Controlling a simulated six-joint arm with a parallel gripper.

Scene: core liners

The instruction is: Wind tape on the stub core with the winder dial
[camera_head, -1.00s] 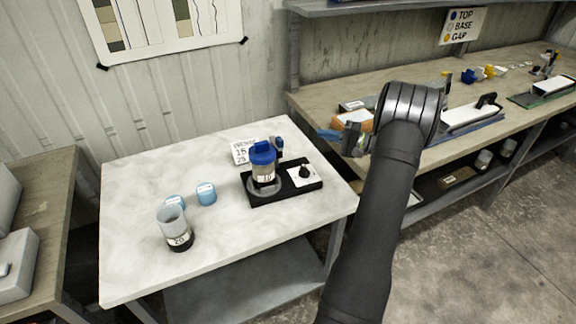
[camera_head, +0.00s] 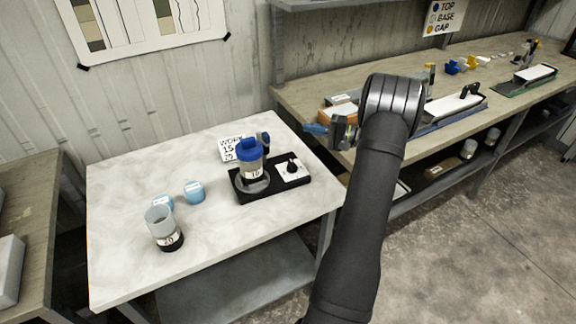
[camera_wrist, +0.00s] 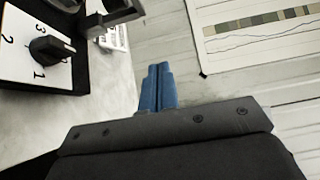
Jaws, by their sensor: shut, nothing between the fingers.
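The winder is a black base (camera_head: 243,195) on the white table. The stub core (camera_head: 252,173), a clear cylinder with a blue cap and a label reading 10, stands upright on its round plate. The winder dial (camera_head: 292,167) is a black knob on a white plate at the base's right end. In the wrist view the dial (camera_wrist: 50,48) shows at upper left, with 1, 2 and 3 around it; its pointer is hard to read. My gripper (camera_head: 312,128) is right of and above the winder, apart from it. Its blue fingers (camera_wrist: 157,85) are shut and empty.
A clear cup labelled 20 (camera_head: 163,228) and two blue pieces, one a cylinder (camera_head: 194,191), stand left on the table. A sign (camera_head: 232,149) stands behind the winder. A long wooden bench (camera_head: 310,95) with trays lies right. The front of the table is clear.

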